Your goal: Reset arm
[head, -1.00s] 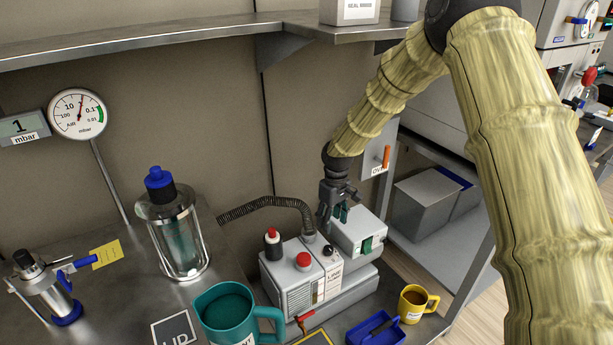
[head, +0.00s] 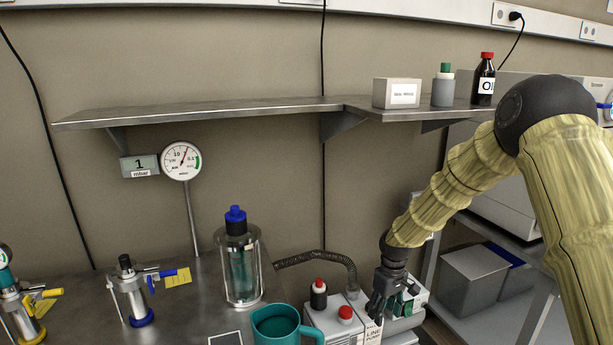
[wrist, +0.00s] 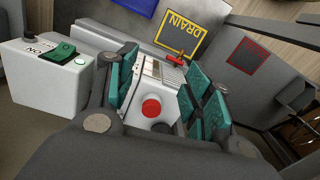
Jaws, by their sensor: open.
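My gripper (head: 388,308) is at the end of my yellow-sleeved arm, pointing down just above and in front of the pump at the right end of the bench. In the wrist view my gripper (wrist: 160,92) shows its teal finger pads spread apart with nothing held between them. Between and below them is the white pump (wrist: 150,85) with a red cap (wrist: 151,108). I cannot tell whether any pad touches it. The pump also shows in the head view (head: 332,318), partly cut off at the bottom.
A white box with a green switch (wrist: 62,52) stands beside the gripper. A glass trap (head: 241,265), a teal jug (head: 277,328) and a hose (head: 318,256) are to the left.

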